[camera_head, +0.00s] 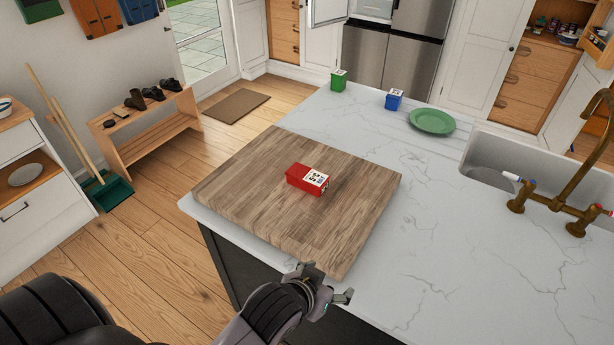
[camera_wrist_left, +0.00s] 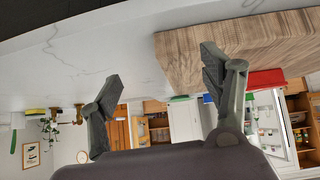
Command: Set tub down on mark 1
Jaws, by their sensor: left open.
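A red tub (camera_head: 307,179) with a black-and-white label lies on a wooden board (camera_head: 240,190) on the island counter. A green tub (camera_head: 338,80) and a blue tub (camera_head: 394,99) stand at the counter's far end. I see no mark that I can identify as mark 1. My left gripper (camera_head: 328,284) is open and empty at the near edge of the board, short of the red tub. In the left wrist view, which is upside down, the open fingers (camera_wrist_left: 160,68) show with the board (camera_wrist_left: 185,55) and red tub (camera_wrist_left: 266,78) beyond. My right gripper is not in view.
A green plate (camera_head: 432,121) lies near the sink (camera_head: 490,150) with its brass tap (camera_head: 590,150) on the right. The white counter (camera_head: 450,250) right of the board is clear. A shoe bench (camera_head: 150,140) stands on the floor to the left.

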